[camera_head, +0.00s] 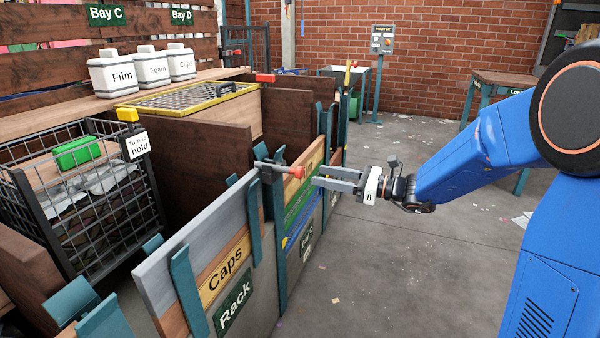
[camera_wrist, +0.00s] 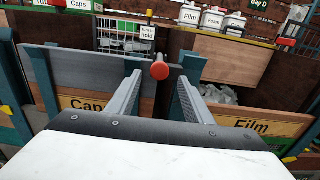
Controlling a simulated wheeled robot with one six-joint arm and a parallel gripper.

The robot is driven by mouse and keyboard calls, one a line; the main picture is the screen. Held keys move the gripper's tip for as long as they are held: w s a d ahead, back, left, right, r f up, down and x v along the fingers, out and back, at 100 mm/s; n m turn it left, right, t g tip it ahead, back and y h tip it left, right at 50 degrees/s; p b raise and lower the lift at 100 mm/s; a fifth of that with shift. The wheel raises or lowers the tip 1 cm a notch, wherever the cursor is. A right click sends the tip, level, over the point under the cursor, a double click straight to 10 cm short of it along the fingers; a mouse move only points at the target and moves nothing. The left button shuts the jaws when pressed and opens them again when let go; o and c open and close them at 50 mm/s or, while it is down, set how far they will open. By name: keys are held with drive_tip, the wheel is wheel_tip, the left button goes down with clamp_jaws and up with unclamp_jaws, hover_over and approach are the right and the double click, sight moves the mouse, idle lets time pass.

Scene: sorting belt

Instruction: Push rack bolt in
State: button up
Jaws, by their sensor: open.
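The rack bolt has a round red knob (camera_head: 298,172) on a grey rod. It sticks out toward my gripper from a teal post at the top of the slatted bay fronts. In the wrist view the red knob (camera_wrist: 160,70) shows between my two fingertips, a little nearer the left one. My gripper (camera_head: 319,177) is open and empty, its fingers pointing at the knob. In the head view a small gap shows between fingertips and knob. The gripper (camera_wrist: 160,78) fills the lower wrist view.
The "Caps" board (camera_head: 225,270) and the "Rack" sign (camera_head: 235,306) are on the near front. A wire basket (camera_head: 105,205) stands behind it, with a yellow-framed grate (camera_head: 190,97) beyond. My arm extends over clear floor (camera_head: 420,260) at right.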

sight(303, 172)
drive_tip(key=x, duration=0.8)
drive_tip(key=shift+f, duration=0.1)
